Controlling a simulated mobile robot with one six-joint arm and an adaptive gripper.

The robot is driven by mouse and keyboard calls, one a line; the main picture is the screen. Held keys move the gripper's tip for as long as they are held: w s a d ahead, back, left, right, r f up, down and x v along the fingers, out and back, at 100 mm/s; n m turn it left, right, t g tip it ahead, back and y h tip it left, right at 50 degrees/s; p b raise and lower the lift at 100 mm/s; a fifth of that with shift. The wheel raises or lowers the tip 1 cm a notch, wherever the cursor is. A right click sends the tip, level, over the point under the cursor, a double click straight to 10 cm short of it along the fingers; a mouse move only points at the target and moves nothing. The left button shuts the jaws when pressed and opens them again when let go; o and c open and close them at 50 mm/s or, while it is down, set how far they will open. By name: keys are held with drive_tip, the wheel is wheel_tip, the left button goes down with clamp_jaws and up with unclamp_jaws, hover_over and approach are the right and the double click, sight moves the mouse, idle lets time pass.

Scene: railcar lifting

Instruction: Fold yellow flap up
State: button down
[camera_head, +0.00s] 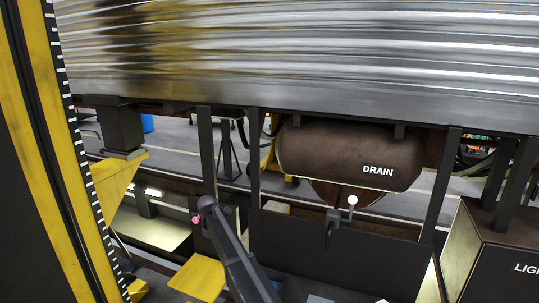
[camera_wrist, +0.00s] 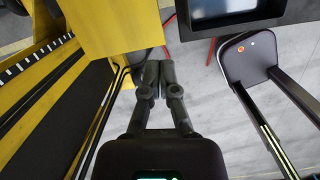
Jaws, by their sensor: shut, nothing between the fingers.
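The yellow flap (camera_wrist: 112,27) is a flat plate at the top of the wrist view, with its lower edge just beyond my fingertips. A flat yellow plate (camera_head: 197,277), seemingly the same flap, shows at the bottom of the head view, left of my dark arm. My gripper (camera_wrist: 153,72) is shut and empty, its two dark fingers together near the flap's lower right corner. I cannot tell whether the fingertips touch the flap. My gripper cannot be made out in the head view.
A yellow post (camera_head: 48,150) with a toothed edge stands at left. The ribbed silver railcar (camera_head: 300,55) spans above, with a brown DRAIN tank (camera_head: 350,155) beneath. A dark-framed screen (camera_wrist: 220,12) and a red cable (camera_wrist: 168,50) lie right of the flap. Grey floor (camera_wrist: 225,110) shows below.

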drive_tip(key=s+d+f+m+b, duration=0.7)
drive_tip(key=s+d+m, duration=0.3)
drive_tip(key=d, duration=0.3)
drive_tip(key=s+d+f+m+g+b, duration=0.1)
drive_tip(key=s+d+f+m+b, duration=0.6)
drive_tip(key=s+d+m, duration=0.3)
drive_tip(key=s+d+f+m+b, duration=0.7)
drive_tip(key=s+d+m, duration=0.3)
drive_tip(key=d, duration=0.7)
drive_tip(key=shift+s+f+g+y+b, duration=0.3)
drive_tip(key=shift+s+f, duration=0.5)
drive_tip(key=shift+s, duration=0.35)
drive_tip(key=c, duration=0.6)
unclamp_jaws()
drive_tip(key=shift+c, duration=0.2)
